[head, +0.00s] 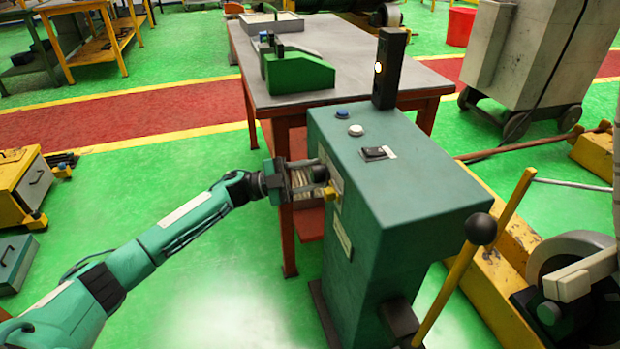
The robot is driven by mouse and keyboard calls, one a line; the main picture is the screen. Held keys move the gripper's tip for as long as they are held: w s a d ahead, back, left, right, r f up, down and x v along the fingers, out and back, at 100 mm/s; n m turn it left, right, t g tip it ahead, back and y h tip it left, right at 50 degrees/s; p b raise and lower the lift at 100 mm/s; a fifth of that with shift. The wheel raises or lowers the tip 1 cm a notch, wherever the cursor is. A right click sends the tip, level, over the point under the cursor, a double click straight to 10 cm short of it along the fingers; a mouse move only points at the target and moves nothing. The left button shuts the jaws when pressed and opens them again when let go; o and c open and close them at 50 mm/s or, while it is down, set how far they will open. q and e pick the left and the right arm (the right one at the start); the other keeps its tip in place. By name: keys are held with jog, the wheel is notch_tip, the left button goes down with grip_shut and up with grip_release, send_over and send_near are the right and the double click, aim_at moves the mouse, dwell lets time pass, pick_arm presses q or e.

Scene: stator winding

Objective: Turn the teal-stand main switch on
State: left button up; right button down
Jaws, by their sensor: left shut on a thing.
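The teal stand (425,195) is a tall box right of centre in the head view. My left gripper (322,180) reaches in from the left to the stand's left side face. It is shut on the main switch there, whose yellow part (331,193) shows beside the fingertips. The fingers hide most of the switch, so I cannot tell its position. My right gripper is not in view.
On the stand's top are a blue button (342,113), a white button (355,130), a black rocker (374,153) and a black post (389,68) with a lit lamp. A ball-ended lever (480,230) is at the right. A table (335,40) stands behind.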

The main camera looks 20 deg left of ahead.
pick_arm(q)
jog(key=m+g, duration=0.1)
jog(key=m, duration=0.2)
jog(key=shift+y, duration=0.3)
jog(key=shift+m+g+y+b, duration=0.35)
jog(key=shift+m+g, duration=0.25)
jog(key=shift+m, duration=1)
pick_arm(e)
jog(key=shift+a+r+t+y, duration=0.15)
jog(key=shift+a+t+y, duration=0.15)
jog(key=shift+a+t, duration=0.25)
pick_arm(q)
jog(key=o, duration=0.7)
jog(key=shift+r, duration=0.1)
jog(key=shift+a, duration=0.1)
jog(key=v, duration=1.3)
jog(key=shift+a, duration=0.35)
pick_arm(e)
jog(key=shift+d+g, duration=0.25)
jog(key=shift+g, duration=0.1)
pick_arm(q)
jog(key=shift+r, duration=0.1)
